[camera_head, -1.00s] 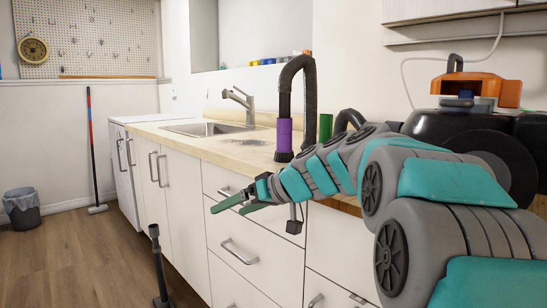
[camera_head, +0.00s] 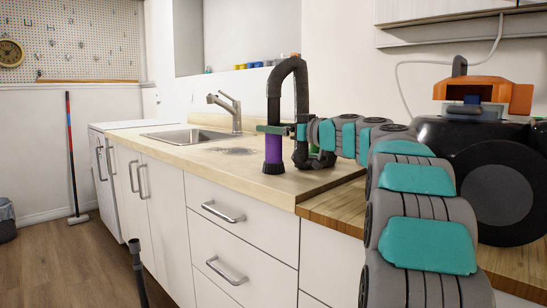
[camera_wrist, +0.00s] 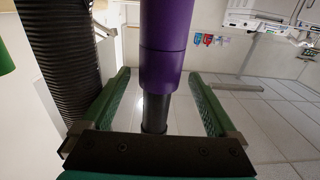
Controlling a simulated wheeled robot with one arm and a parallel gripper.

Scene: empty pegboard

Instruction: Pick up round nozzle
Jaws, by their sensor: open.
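A purple cylinder with a black lower end (camera_head: 273,155) stands upright on the counter, below a black bent hose (camera_head: 287,75). I take the purple piece to be the round nozzle, but its shape alone does not settle this. My gripper (camera_head: 275,130) is level with its upper part. In the wrist view the purple cylinder (camera_wrist: 165,40) and its narrower black end (camera_wrist: 155,113) lie between the two green fingers of my gripper (camera_wrist: 160,76). The fingers are open, with gaps on both sides. The ribbed hose (camera_wrist: 63,60) runs left of the left finger.
A green object (camera_head: 315,152) is partly hidden behind my arm. The sink and faucet (camera_head: 235,112) are further back on the counter (camera_head: 225,167). A black and orange machine (camera_head: 480,95) is at right.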

